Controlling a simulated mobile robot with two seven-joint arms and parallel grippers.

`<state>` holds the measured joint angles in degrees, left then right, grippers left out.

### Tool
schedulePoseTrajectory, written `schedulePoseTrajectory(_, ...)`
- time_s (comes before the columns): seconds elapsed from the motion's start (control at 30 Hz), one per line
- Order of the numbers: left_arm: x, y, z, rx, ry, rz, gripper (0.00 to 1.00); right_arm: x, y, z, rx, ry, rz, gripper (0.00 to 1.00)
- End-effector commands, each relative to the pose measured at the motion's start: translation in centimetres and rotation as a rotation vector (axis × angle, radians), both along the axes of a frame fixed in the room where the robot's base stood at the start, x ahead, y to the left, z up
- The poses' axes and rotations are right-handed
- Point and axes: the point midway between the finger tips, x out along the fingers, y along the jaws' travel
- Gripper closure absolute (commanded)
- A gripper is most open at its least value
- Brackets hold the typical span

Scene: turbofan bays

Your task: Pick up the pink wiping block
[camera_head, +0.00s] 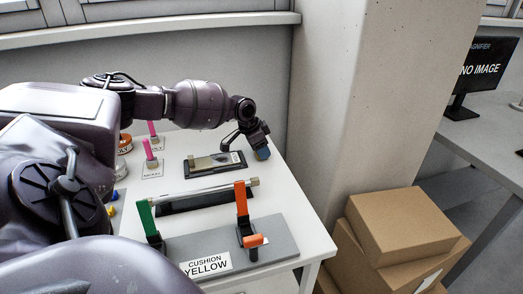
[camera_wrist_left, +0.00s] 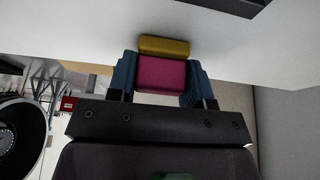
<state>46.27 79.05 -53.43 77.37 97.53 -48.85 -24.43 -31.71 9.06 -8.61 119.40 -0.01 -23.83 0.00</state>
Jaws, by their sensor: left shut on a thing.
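The pink wiping block (camera_wrist_left: 161,74) shows in the left wrist view, between the two blue fingers of my left gripper (camera_wrist_left: 160,82). The gripper is shut on it. A yellow piece (camera_wrist_left: 164,46) lies against the block's far side; I cannot tell whether it is part of it. In the head view my left gripper (camera_head: 262,153) points down near the right back edge of the white table (camera_head: 286,205). The block is hidden there by the gripper. My right gripper is not in view.
A dark tray with a metal plate (camera_head: 214,161) lies left of the gripper. In front are a rod (camera_head: 208,190) and a grey board (camera_head: 282,236) with green and orange clamps. Pink upright pieces (camera_head: 149,150) stand at the left. A pillar and cardboard boxes (camera_head: 405,222) stand right.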

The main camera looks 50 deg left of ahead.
Motion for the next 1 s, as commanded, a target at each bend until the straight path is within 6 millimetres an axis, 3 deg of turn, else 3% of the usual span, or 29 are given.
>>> schedulePoseTrajectory(0.27, 0.1, 0.0, 4.2, 0.0, -0.008, -0.001, 0.77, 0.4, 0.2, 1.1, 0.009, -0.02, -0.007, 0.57)
schedulePoseTrajectory(0.7, 0.0, 0.0, 15.2, 0.0, -0.007, 0.0, 0.77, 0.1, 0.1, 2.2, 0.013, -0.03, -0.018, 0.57)
schedulePoseTrajectory(1.0, 0.0, 0.0, 19.2, 0.0, -0.003, -0.001, 0.77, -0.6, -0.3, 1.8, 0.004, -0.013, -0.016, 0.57)
